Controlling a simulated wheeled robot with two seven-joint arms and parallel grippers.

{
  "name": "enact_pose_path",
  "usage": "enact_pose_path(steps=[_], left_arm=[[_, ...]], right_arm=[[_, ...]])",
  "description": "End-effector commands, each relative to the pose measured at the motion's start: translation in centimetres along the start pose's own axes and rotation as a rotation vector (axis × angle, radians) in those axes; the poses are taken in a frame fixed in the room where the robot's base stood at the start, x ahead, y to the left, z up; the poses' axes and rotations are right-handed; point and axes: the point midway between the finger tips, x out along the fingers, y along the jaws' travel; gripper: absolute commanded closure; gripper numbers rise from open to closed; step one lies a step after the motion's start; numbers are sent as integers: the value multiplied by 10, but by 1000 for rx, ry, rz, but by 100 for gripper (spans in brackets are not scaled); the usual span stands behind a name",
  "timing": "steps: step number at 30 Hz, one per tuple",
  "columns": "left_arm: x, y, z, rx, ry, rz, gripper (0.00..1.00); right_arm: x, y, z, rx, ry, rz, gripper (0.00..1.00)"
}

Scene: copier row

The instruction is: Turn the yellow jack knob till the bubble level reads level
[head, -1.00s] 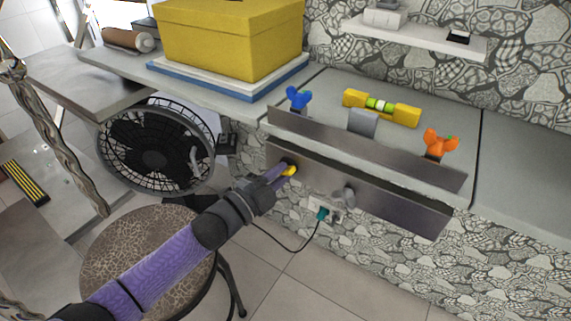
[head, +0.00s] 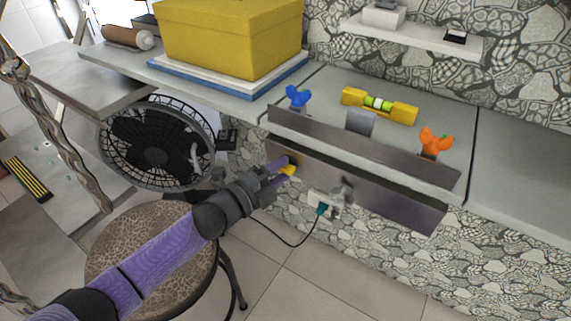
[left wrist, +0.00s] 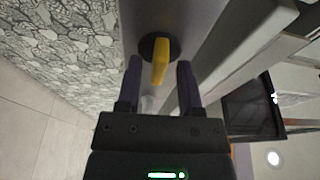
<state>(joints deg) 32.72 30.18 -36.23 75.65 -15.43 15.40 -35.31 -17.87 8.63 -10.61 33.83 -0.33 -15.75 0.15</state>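The yellow jack knob (head: 288,170) sits on the lower grey front panel below the counter edge; the left wrist view shows it as a yellow grip (left wrist: 160,60) on a dark round base. My left gripper (head: 280,170) is at the knob. In the left wrist view, its two purple fingers (left wrist: 160,80) are apart on either side of the knob, with visible gaps. The bubble level (head: 379,105) is a yellow bar with a green vial on the counter; its pale bubble shows, but its exact centring is too small to tell. My right gripper is not in view.
A blue knob (head: 298,97) and an orange knob (head: 435,142) stand along the upper panel. A plug with a cable (head: 322,208) is below the panel. A round stool (head: 150,255) and a black fan (head: 157,150) are to the left.

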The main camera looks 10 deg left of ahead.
Motion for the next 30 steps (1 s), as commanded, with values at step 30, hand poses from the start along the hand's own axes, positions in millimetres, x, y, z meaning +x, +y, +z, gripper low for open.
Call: enact_pose_path(steps=[30], left_arm=[[-49, 1, -12, -1, -1, 2, 53]], right_arm=[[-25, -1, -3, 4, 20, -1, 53]])
